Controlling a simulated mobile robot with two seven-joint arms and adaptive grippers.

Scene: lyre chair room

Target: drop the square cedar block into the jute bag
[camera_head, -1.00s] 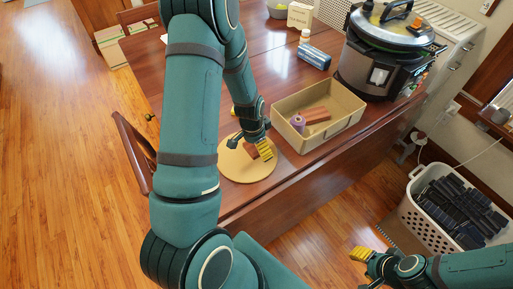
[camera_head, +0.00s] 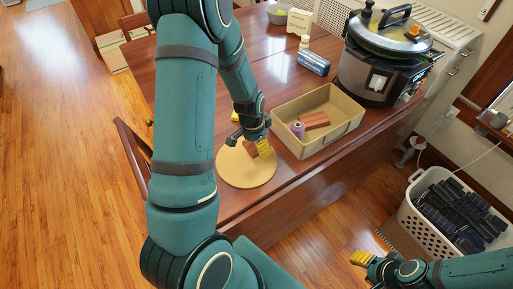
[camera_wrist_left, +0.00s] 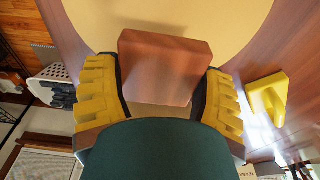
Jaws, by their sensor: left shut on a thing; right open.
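The square cedar block (camera_head: 249,149) is reddish-brown and sits between the fingers of my left gripper (camera_head: 250,146), over the round tan mat (camera_head: 247,177). In the left wrist view the block (camera_wrist_left: 165,62) is between the yellow ribbed pads, with the mat (camera_wrist_left: 225,20) behind it. My left gripper is shut on the block; I cannot tell how large any gap to the mat is. My right gripper (camera_head: 362,269) is open and empty at the lower right, over the floor. I cannot make out a jute bag.
A tan bin (camera_head: 345,135) holding a reddish block (camera_head: 315,120) and a purple spool (camera_head: 297,129) stands right of the mat. A white basket (camera_head: 412,210) stands on the floor at right.

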